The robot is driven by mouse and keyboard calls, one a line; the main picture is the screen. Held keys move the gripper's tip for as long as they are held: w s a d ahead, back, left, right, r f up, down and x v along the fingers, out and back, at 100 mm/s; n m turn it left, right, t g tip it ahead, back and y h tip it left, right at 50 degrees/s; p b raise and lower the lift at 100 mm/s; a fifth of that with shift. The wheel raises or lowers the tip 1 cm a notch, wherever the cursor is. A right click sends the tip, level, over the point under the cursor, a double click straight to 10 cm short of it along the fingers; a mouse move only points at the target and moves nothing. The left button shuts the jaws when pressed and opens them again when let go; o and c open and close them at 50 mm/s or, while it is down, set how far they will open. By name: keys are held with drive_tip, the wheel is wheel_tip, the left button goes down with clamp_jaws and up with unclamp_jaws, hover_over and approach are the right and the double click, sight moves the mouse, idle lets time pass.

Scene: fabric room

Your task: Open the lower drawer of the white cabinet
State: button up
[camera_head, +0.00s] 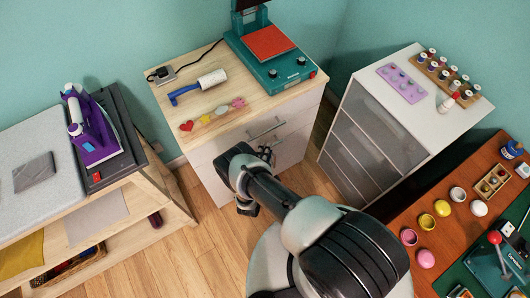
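A white cabinet with a pale wood top (215,121) stands in the middle against the wall. Its white front (291,149) carries metal bar handles (265,127). My gripper (265,154) is in front of this cabinet, close to the handles. My arm hides much of the lower front, and I cannot tell if the gripper touches a handle. The fingers are small and dark, so their opening is unclear. A second white cabinet (440,118) with grey drawer fronts (371,138) stands to the right. No drawer is visibly pulled out.
A heat press (272,62), a blue-handled roller (199,86) and small coloured shapes lie on the middle cabinet. An ironing table (165,183) is at left. A wooden table (452,236) with paint pots is at right. Wood floor (190,250) is clear at left centre.

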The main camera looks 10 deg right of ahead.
drive_tip(key=shift+c, duration=0.5)
clamp_jaws()
